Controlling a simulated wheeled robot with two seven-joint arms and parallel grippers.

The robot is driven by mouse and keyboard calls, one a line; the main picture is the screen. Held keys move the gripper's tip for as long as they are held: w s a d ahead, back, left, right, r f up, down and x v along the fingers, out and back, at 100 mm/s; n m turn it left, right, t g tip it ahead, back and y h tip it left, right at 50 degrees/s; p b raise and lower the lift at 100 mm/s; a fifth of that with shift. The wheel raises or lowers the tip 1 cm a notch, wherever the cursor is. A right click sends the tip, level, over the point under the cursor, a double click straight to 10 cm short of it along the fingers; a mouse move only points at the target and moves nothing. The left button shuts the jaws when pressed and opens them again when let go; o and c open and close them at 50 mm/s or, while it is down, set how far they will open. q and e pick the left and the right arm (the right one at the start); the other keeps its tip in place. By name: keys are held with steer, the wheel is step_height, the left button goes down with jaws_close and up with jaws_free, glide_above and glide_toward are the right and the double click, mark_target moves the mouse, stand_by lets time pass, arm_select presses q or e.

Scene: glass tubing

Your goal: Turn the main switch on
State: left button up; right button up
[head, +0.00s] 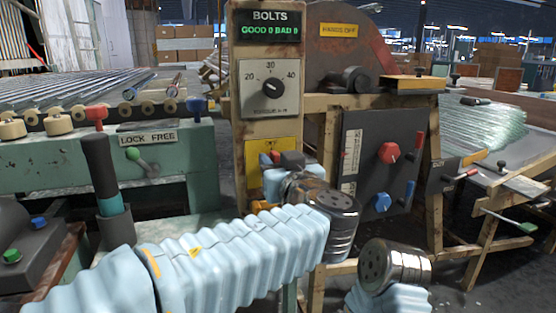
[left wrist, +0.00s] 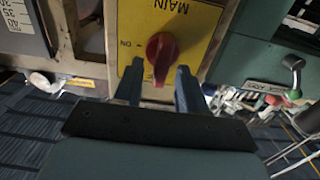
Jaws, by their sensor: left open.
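The main switch is a red knob (left wrist: 161,48) on a yellow plate marked MAIN (left wrist: 185,20), upside down in the left wrist view. An ON mark stands left of the knob there, and the knob's grip points down in the picture, not at that mark. My left gripper (left wrist: 160,84) is open, with one finger on each side of the knob's lower end. I cannot tell if either finger touches it. In the head view my left gripper (head: 283,172) is at the yellow plate (head: 284,147) and hides most of the switch. My right gripper is not in view.
Above the plate are a dial (head: 269,88) and a BOLTS display (head: 270,27). A dark panel (head: 360,142) with a red knob, a blue knob and levers stands to the right. A green bench (head: 60,163) with a LOCK FREE lever (head: 140,160) is at left.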

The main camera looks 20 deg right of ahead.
arm_select(q)
jaws_close()
stand_by(0.5)
steer(key=m, duration=0.6)
steer(key=d+f+m+b, duration=0.1)
steer(key=m, duration=0.5)
steer(key=m+b, duration=0.1)
steer(key=m, duration=0.5)
steer(key=shift+d+f, duration=0.35)
stand_by(0.4)
jaws_free()
